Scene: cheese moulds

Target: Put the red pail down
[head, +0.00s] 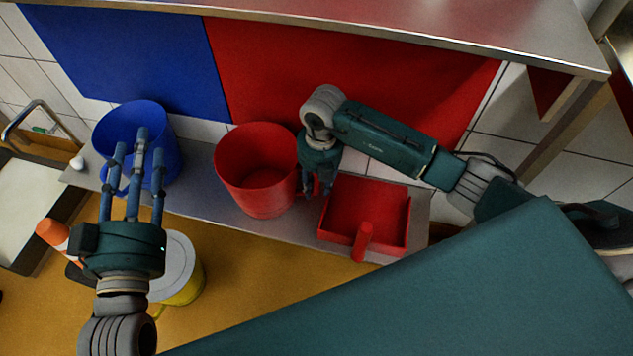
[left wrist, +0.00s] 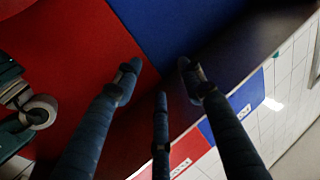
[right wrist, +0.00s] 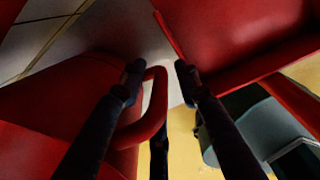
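The red pail (head: 258,165) stands upright on the steel shelf in the head view, between the blue pail and the red dustpan. My right gripper (head: 318,190) points down at its right side. In the right wrist view the pail's wall (right wrist: 50,110) is at the left, and its red handle (right wrist: 158,105) lies between my spread fingers (right wrist: 158,75). The left finger overlaps the handle; I cannot tell whether it touches. My left gripper (head: 138,140) is open and empty, its fingers in front of the blue pail in the head view.
The blue pail (head: 168,150) stands left on the steel shelf (head: 230,212). A red dustpan (head: 365,205) lies close to the right of my right gripper. A yellow bucket with a grey lid (head: 180,270) and an orange-and-white object (head: 54,234) are below. A metal ledge (head: 450,42) overhangs above.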

